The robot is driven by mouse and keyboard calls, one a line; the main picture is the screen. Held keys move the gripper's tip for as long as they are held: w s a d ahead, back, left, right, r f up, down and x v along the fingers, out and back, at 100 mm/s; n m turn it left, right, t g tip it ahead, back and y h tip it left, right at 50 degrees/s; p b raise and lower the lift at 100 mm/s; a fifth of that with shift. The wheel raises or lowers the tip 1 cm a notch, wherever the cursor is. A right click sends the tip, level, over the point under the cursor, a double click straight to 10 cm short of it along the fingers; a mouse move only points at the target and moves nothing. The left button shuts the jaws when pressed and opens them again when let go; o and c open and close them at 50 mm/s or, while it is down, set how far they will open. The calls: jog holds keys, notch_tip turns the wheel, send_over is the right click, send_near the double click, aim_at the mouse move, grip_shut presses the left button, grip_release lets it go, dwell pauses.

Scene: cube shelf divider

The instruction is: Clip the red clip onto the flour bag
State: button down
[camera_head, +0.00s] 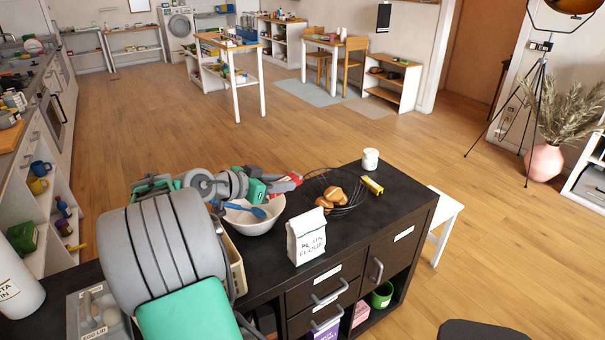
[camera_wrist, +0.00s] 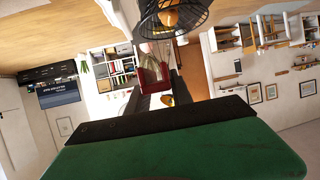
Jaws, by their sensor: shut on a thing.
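The flour bag (camera_head: 306,238) is white with dark lettering. It stands upright on the dark counter, near the front edge, in the head view. My gripper (camera_head: 291,181) is above the counter, behind and a little left of the bag and apart from it. It is shut on the red clip (camera_head: 284,187). In the wrist view the red clip (camera_wrist: 150,74) shows beyond the green gripper body, between the dark fingers of my gripper (camera_wrist: 158,100). The flour bag cannot be made out in the wrist view.
A white bowl (camera_head: 256,217) with a blue spoon stands left of the bag. A black wire basket (camera_head: 343,209) with bread-like items stands behind it, also in the wrist view (camera_wrist: 188,24). The counter's right front is clear.

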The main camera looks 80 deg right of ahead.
jog(key=m+g+y, duration=0.1)
jog(key=m+g, duration=0.1)
send_over(308, 213)
jog(key=shift+w+a, duration=0.3)
jog(key=shift+a, duration=0.05)
notch_tip(308, 213, down, 9)
jog(key=b, duration=0.8)
jog(key=shift+w+a, duration=0.15)
jog(key=shift+f+b, duration=0.5)
jog(key=shift+b, duration=0.05)
jog(key=c, duration=1.1)
grip_release()
jog(key=shift+o, duration=0.2)
